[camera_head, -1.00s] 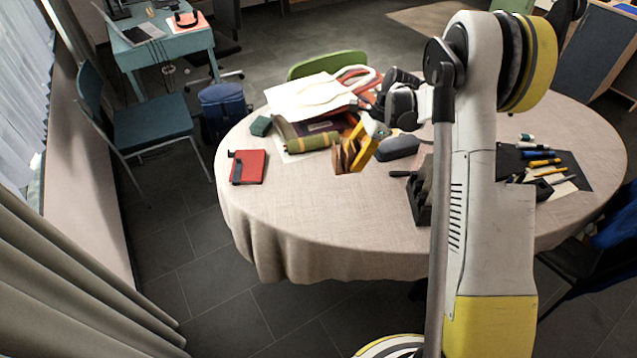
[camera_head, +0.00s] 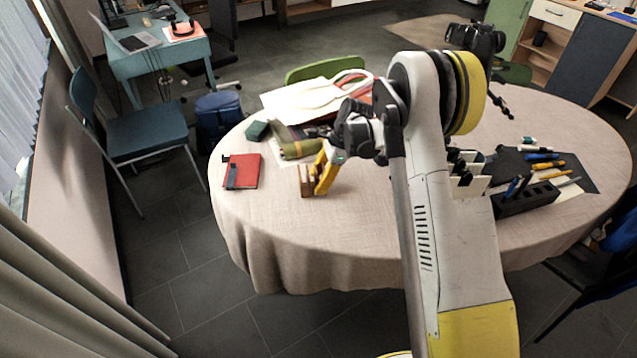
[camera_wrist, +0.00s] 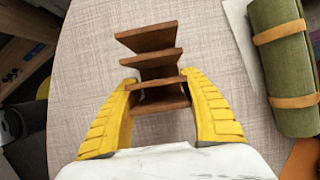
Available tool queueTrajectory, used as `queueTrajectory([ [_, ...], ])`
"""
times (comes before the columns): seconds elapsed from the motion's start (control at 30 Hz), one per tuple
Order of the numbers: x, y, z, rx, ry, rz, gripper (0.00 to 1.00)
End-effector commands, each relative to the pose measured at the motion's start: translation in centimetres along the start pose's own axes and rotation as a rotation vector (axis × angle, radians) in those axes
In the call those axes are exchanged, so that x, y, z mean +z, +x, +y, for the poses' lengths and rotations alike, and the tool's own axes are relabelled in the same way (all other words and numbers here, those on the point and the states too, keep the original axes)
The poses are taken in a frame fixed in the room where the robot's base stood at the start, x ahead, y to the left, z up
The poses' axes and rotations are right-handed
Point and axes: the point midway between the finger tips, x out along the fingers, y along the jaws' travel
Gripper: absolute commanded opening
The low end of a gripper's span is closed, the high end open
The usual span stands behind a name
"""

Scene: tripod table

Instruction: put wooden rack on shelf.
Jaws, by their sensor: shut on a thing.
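The wooden rack (camera_wrist: 150,42) is a small brown piece with several parallel slats. In the wrist view it sits between the two yellow fingers of my gripper (camera_wrist: 160,95), which is shut on its near part. In the head view the rack (camera_head: 306,184) shows just left of the yellow fingers of my gripper (camera_head: 322,172), over the left part of the cloth-covered table. I cannot tell whether it touches the cloth. A wooden cabinet with open shelves (camera_head: 541,58) stands at the back right.
The round table (camera_head: 300,235) has clear cloth at its front left. A dark pen holder (camera_head: 527,199) stands at the right. A green chair (camera_head: 325,67) is behind.

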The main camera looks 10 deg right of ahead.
Motion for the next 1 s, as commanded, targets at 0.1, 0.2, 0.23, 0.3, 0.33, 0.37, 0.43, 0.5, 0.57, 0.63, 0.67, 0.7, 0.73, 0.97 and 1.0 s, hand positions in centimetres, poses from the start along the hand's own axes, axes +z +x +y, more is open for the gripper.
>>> queueTrajectory([
  [0.1,0.0,0.0,0.0,0.000,0.000,0.000,0.17],
  [0.2,-0.1,0.3,0.0,0.000,0.000,0.000,0.55],
  [0.23,-0.1,0.2,0.0,0.000,0.000,0.000,0.64],
  [0.3,-0.1,0.2,0.0,0.000,0.000,0.000,0.73],
  [0.33,-0.1,0.2,0.0,0.000,0.000,0.000,0.73],
  [0.37,-0.1,0.2,0.0,0.000,0.000,0.000,0.73],
  [0.43,-0.1,0.2,0.0,0.000,0.000,0.000,0.73],
  [0.5,-0.1,0.2,0.0,0.000,0.000,0.000,0.73],
  [0.57,-0.1,0.1,0.0,0.000,0.000,0.000,0.73],
  [0.63,0.1,-0.2,0.0,0.000,0.000,0.000,0.73],
  [0.67,0.1,-0.5,0.0,0.000,0.000,0.000,0.73],
  [0.7,0.1,-1.1,0.0,0.000,0.001,0.000,0.73],
  [0.73,0.1,-1.6,0.0,0.000,0.001,0.000,0.73],
  [0.97,0.1,-6.9,0.0,0.000,0.002,0.000,0.73],
  [1.0,0.2,-7.8,0.0,0.000,0.002,0.000,0.73],
])
